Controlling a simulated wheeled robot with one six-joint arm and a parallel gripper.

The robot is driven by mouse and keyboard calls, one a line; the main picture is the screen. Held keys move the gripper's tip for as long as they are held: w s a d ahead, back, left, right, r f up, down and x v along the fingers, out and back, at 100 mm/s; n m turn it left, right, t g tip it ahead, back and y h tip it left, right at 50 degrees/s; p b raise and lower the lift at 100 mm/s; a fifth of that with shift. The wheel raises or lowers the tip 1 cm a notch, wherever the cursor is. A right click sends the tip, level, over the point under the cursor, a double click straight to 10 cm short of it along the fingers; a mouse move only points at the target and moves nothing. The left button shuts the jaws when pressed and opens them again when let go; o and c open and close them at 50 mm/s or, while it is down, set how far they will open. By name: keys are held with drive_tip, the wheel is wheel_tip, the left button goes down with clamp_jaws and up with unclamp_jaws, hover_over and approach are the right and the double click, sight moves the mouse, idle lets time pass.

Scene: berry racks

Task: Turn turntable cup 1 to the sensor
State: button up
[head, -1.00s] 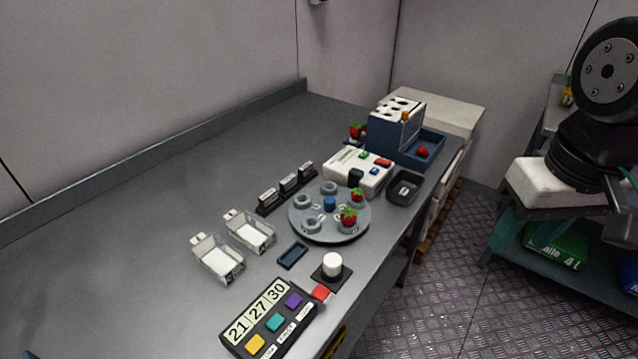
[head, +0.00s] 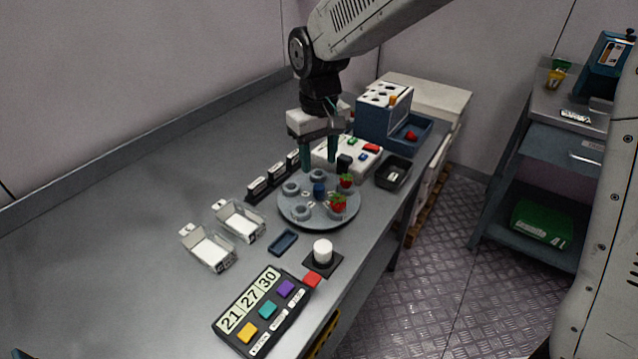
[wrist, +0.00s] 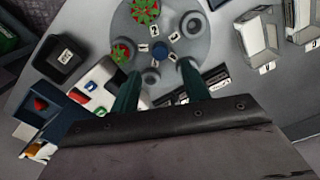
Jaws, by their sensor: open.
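The round grey turntable (head: 318,222) stands on the bench with several ring-shaped cups and a blue centre knob (head: 319,190). Strawberries sit in two of its cups, one at the front right (head: 337,204) and one at the right (head: 346,181). My gripper (head: 319,165) is open and empty, pointing down above the turntable's back part. In the wrist view its two green fingers (wrist: 158,85) are apart, with the blue knob (wrist: 160,50) beyond them. Small number labels lie around the knob; I cannot tell for sure which cup is 1. The white instrument box (head: 355,160) stands just behind the turntable.
A black tray (head: 393,172) and a blue rack (head: 382,125) stand behind right. Small black holders (head: 273,178) stand left of the turntable. Clear trays (head: 208,248), a white button (head: 322,249) and a keypad (head: 262,310) are in front. The left of the bench is clear.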

sight(318, 186)
wheel_tip(318, 186, down, 8)
drive_tip(key=shift+r, duration=0.1)
idle(0.4)
clamp_jaws()
